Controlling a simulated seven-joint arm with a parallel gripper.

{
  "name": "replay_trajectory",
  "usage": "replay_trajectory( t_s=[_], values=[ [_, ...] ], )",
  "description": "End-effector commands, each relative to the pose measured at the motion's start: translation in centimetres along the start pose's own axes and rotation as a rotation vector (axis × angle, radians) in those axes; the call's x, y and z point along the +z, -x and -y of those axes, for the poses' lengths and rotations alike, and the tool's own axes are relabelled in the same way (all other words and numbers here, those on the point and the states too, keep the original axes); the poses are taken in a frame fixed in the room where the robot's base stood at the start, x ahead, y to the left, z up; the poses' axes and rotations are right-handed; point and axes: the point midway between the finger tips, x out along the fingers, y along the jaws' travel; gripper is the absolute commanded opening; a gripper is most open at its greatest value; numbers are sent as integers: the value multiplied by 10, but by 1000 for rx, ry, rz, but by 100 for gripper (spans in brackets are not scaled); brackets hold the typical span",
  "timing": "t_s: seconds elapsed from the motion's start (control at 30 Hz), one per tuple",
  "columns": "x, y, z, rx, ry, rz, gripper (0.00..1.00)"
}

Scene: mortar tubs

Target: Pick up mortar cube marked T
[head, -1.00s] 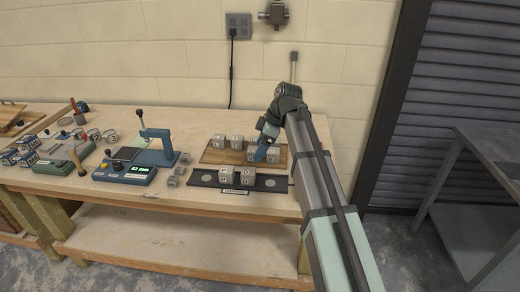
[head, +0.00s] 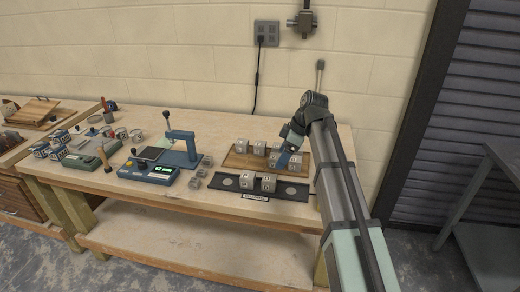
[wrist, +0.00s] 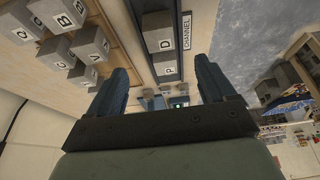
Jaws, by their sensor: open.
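Several grey mortar cubes stand on a wooden board (head: 236,160), and one of them is the cube (head: 241,146) at its left end. The wrist view shows lettered cubes there, including one marked B (wrist: 72,16) and one marked V (wrist: 90,45). I cannot make out a T on any cube. Two more cubes, marked P (wrist: 165,67) and D (wrist: 157,32), stand on a dark tray labelled CHANNEL (wrist: 186,30). My gripper (head: 284,166) is at the right part of the board, hiding some cubes behind it. Its blue fingers (wrist: 160,72) are open with nothing held.
Blue-sided cubes (head: 55,145) are further left. The bench front (head: 200,210) is clear.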

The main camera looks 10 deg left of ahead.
Motion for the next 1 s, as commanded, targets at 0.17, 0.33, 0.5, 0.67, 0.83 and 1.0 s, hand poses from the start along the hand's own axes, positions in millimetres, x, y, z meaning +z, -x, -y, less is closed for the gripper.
replay_trajectory(
  t_s=[0.17, 0.33, 0.5, 0.67, 0.83, 1.0],
  values=[
    [0, 0, 0, 0, 0, 0, 83],
    [0, 0, 0, 0, 0, 0, 83],
    [-4, -7, -5, -11, 3, 2, 83],
    [-20, -12, -50, -26, 3, 6, 83],
    [-42, -17, -117, -35, 1, 9, 83],
    [-62, -18, -177, -30, 0, 9, 83]
  ],
)
